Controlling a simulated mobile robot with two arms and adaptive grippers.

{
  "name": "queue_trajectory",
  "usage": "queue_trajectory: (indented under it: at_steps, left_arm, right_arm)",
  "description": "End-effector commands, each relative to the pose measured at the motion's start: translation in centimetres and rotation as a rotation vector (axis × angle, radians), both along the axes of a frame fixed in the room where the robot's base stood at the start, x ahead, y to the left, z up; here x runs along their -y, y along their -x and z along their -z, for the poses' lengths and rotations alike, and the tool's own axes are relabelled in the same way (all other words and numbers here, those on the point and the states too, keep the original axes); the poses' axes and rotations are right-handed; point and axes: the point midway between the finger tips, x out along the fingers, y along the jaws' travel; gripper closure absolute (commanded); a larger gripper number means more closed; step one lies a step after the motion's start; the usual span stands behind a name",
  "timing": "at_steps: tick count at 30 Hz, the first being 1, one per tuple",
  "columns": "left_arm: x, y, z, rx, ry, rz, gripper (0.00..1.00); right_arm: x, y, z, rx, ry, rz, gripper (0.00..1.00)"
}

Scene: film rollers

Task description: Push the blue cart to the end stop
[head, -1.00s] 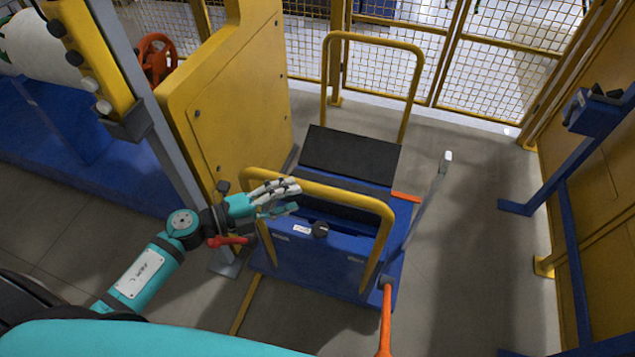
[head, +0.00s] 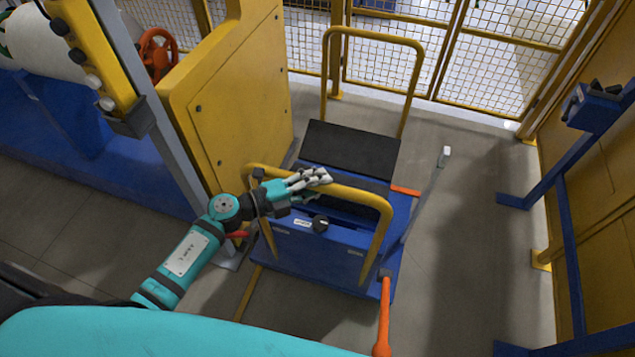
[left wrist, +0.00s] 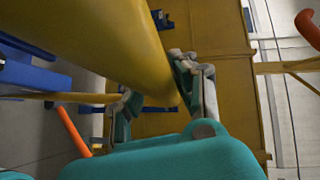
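The blue cart (head: 320,262) stands in the middle of the head view, with a yellow handle (head: 368,192) at its near side and a taller yellow hoop (head: 375,37) at its far side. My left gripper (head: 316,186) is at the left part of the near handle. In the left wrist view, its fingers (left wrist: 158,88) are spread apart, one on each side of the yellow bar (left wrist: 105,40). I see no firm closing; contact with the bar is unclear. My right gripper is not in view. I cannot pick out the end stop.
A yellow panel (head: 232,100) and a grey post (head: 165,130) stand close left of the cart. Mesh fencing (head: 470,50) closes the back. An orange-tipped lever (head: 383,325) sticks out at the cart's near right. Floor (head: 470,240) to the right is clear up to a blue frame (head: 568,250).

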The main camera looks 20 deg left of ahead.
Motion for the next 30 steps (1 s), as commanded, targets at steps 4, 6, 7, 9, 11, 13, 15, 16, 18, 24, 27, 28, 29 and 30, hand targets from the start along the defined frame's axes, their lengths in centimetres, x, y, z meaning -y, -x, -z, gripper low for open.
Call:
queue_trajectory:
  at_steps: [4,6,7,9,11,13,15,16,18,24,27,28,29,30]
  left_arm:
    - [0.0,0.0,0.1,-0.001,-0.001,0.0,0.95]
    - [0.0,0.0,0.1,-0.001,-0.001,0.0,1.0]
    - [0.0,0.0,0.1,-0.001,-0.001,0.0,1.0]
    - [0.0,0.1,0.1,-0.001,-0.002,0.0,1.0]
    - [0.0,0.1,0.1,-0.001,-0.003,0.001,1.0]
    - [0.0,0.1,0.1,-0.001,-0.003,0.001,1.0]
    - [0.0,0.0,0.1,-0.002,-0.004,0.001,1.0]
    - [0.0,-0.2,0.1,-0.001,-0.004,0.001,1.0]
    - [-0.1,-0.8,0.1,0.0,-0.004,0.0,1.0]
    - [-0.2,-2.3,0.0,0.002,-0.006,-0.006,1.0]
    - [-0.2,-2.3,0.0,0.004,-0.005,-0.007,1.0]
    - [-0.2,-2.3,0.0,0.004,-0.005,-0.007,1.0]
    - [-0.2,-2.3,0.0,0.004,-0.005,-0.007,1.0]
    - [-0.2,-2.3,0.0,0.004,-0.005,-0.007,0.76]
  right_arm:
    - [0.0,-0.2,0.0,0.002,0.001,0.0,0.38]
    - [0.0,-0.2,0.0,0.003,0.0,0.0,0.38]
    - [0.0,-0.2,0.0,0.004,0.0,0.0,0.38]
    - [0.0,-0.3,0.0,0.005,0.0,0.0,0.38]
    - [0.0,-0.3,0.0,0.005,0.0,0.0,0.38]
    - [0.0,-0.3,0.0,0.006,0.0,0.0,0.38]
    - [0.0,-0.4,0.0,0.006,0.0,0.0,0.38]
    - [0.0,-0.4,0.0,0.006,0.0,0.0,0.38]
    - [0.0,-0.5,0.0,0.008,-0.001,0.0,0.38]
    - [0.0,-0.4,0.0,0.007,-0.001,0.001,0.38]
    - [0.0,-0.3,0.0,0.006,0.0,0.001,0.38]
    - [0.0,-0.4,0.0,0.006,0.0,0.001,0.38]
    - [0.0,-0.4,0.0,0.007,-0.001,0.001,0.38]
    - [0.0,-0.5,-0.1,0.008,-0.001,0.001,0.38]
